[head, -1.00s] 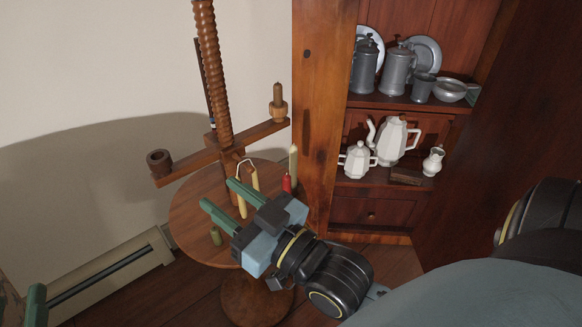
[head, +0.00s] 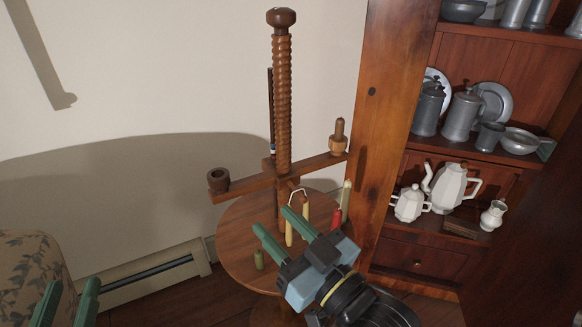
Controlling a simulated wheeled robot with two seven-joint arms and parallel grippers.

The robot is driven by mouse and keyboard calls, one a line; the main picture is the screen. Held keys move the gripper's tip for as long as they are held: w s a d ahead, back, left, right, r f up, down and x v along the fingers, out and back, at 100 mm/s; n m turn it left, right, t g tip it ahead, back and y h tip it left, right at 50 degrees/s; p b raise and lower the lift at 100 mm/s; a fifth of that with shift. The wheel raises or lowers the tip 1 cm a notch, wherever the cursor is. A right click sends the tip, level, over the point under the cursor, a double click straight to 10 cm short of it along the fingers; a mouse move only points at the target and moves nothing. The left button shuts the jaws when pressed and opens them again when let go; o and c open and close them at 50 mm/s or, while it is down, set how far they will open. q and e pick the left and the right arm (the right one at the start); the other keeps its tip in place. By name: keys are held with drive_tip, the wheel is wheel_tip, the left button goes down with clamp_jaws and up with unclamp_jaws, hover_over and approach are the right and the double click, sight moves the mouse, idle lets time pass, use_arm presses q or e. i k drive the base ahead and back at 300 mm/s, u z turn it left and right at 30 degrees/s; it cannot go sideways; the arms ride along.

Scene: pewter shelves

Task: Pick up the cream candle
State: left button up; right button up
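A tall pale cream candle (head: 346,196) stands at the right back of the round wooden table (head: 236,247), close to the cupboard's side. A pair of yellower candles (head: 289,230) joined by a looped wick is left of it, partly behind my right gripper. My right gripper (head: 271,217) is open, with green fingers apart, in front of the table; I see nothing clearly held. My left gripper (head: 72,286) is open and empty at the bottom left edge.
A wooden screw-post candle stand (head: 283,100) rises from the table, its crossarm (head: 250,186) reaching over it. The cupboard side (head: 385,120) blocks the right; its shelves hold pewter and a white teapot (head: 450,188). A patterned chair (head: 30,265) is at left.

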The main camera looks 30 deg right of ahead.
sight(346, 198)
drive_tip(key=k, duration=0.5)
drive_tip(key=z, duration=1.8)
drive_tip(key=i, duration=0.95)
drive_tip(key=u, duration=1.8)
